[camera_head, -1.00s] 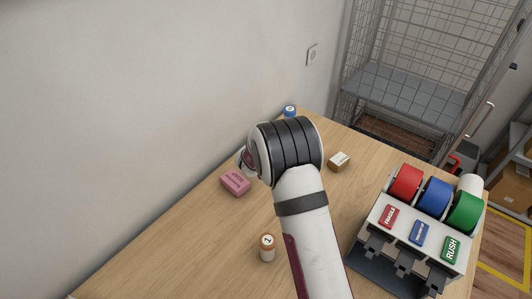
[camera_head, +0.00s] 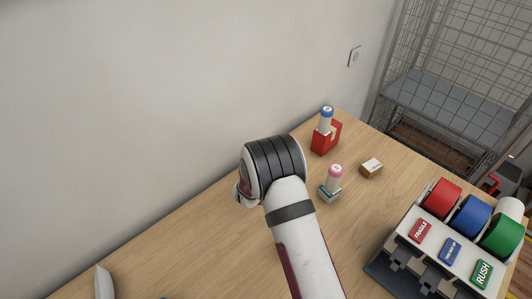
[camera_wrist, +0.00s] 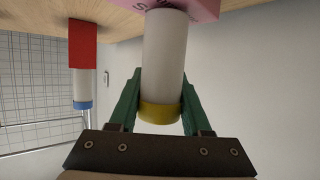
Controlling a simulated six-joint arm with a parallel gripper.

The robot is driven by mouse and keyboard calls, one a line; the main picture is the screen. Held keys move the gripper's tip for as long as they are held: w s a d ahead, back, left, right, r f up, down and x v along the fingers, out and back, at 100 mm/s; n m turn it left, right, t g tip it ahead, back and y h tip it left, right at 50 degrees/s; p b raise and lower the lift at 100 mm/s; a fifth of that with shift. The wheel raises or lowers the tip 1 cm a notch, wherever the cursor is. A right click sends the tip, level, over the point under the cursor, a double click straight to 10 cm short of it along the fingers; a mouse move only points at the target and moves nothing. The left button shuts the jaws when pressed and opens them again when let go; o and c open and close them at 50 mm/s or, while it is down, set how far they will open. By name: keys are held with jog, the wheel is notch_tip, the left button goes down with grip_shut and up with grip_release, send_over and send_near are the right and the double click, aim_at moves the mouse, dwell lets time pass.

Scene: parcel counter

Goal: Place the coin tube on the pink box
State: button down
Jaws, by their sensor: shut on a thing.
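The coin tube (camera_wrist: 164,62) is a white cylinder with a yellow cap, held between the green fingers of my gripper (camera_wrist: 160,110) in the wrist view. The pink box (camera_wrist: 195,8) shows at the top edge of that view, right by the tube's far end. I cannot tell whether they touch. In the head view the wrist of my arm covers the held tube, the fingers and the pink box.
A red box (camera_head: 326,142) bears a blue-capped tube (camera_head: 326,120). A grey-teal box (camera_head: 330,194) bears a pink-capped tube (camera_head: 334,176). The table's left front is mostly clear.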

jog(key=shift+f, duration=0.1)
jog(key=shift+f, duration=0.15)
jog(key=shift+c, duration=1.8)
grip_release()
